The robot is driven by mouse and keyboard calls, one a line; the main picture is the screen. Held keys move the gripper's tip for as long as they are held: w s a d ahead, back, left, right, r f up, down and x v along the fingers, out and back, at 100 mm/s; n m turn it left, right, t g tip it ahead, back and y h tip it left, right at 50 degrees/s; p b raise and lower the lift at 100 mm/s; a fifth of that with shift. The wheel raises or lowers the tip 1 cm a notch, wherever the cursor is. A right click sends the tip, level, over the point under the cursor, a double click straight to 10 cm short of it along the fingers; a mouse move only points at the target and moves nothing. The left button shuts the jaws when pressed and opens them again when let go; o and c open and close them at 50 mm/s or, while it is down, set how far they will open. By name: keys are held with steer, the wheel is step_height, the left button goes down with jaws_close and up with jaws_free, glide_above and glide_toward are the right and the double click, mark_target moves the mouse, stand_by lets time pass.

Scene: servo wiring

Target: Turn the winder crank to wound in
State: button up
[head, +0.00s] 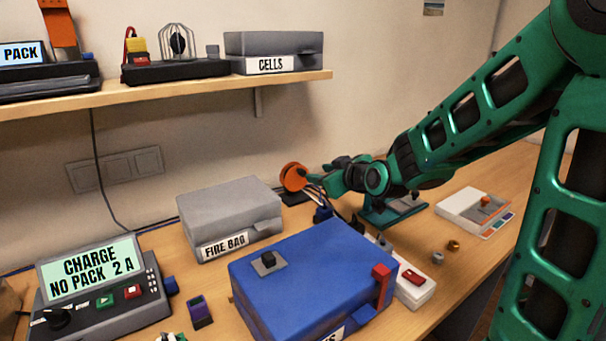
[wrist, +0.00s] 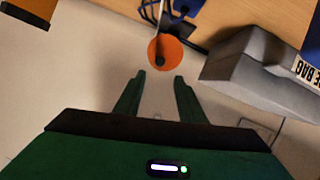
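The winder is an orange disc (head: 292,177) on a dark base at the back of the bench, beyond the blue box. In the wrist view the orange disc (wrist: 166,48) lies just ahead of my fingertips. A small dark knob (wrist: 160,61), seemingly the crank handle, shows against the disc's lower part. My gripper (head: 313,178) reaches in from the right, close beside the disc. In the wrist view my gripper (wrist: 160,76) has its two green fingers apart with nothing held, and the knob lines up with the gap. I cannot tell whether the fingers touch it.
A grey fire bag box (head: 225,213) stands left of the winder, and a blue box (head: 315,270) stands in front. Blue cables (head: 323,212) run below my gripper. A wall shelf (head: 200,88) is above. Bare wall lies behind the winder.

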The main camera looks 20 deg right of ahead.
mark_target(303, 172)
steer(key=shift+w, duration=0.1)
steer(key=x, duration=1)
steer(key=shift+w+f, duration=0.15)
steer(key=shift+w, duration=0.05)
jaws_close()
